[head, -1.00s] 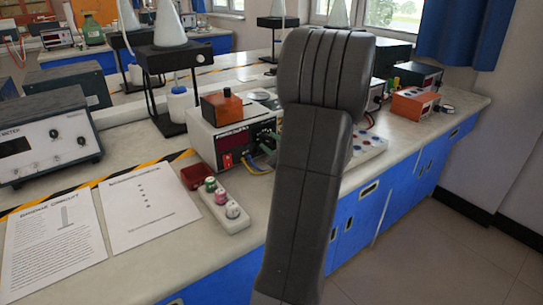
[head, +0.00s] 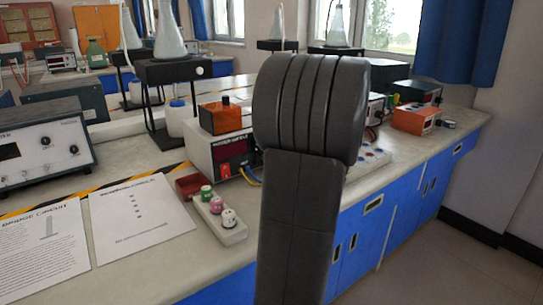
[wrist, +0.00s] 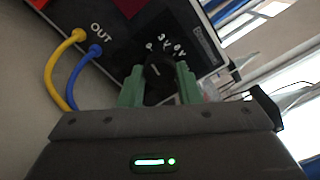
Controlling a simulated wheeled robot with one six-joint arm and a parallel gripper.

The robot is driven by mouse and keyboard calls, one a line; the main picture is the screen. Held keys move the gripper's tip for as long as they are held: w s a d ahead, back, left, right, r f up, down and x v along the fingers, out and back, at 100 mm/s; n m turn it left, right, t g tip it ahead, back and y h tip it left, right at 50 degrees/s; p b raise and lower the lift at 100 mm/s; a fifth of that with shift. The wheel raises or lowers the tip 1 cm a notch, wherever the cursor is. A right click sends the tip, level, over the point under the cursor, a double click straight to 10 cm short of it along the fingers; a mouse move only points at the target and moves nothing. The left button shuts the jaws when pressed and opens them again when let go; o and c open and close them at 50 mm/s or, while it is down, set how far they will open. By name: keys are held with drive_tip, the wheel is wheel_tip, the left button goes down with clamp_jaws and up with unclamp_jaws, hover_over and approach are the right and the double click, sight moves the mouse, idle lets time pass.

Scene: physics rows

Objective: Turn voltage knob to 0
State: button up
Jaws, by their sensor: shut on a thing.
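The voltage knob (wrist: 156,70) is black and sits on the dark front panel of the power supply, with small white voltage marks printed beside it. A light pointer line shows on it, but I cannot read its setting surely. The green fingers of my gripper (wrist: 159,85) are shut on the knob, one on each side, in the wrist view. In the head view the white power supply (head: 202,153) with its red display stands on the bench. My dark arm hides its right part, the knob and my gripper there.
Yellow (wrist: 60,62) and blue (wrist: 80,72) leads plug in beside the OUT label. An orange-topped box (head: 225,118) sits on the supply. A white strip with several small knobs (head: 220,220) and paper sheets (head: 140,212) lie on the bench in front.

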drive_tip(key=o, duration=1)
drive_tip(key=shift+c, duration=0.2)
drive_tip(key=shift+s+d, duration=0.1)
drive_tip(key=shift+s, duration=0.05)
drive_tip(key=p+v, duration=0.1)
drive_tip(key=v, duration=1.2)
drive_tip(key=shift+s+d, duration=0.2)
drive_tip(key=shift+s, duration=0.05)
drive_tip(key=b+x, duration=0.1)
drive_tip(key=x, duration=1.3)
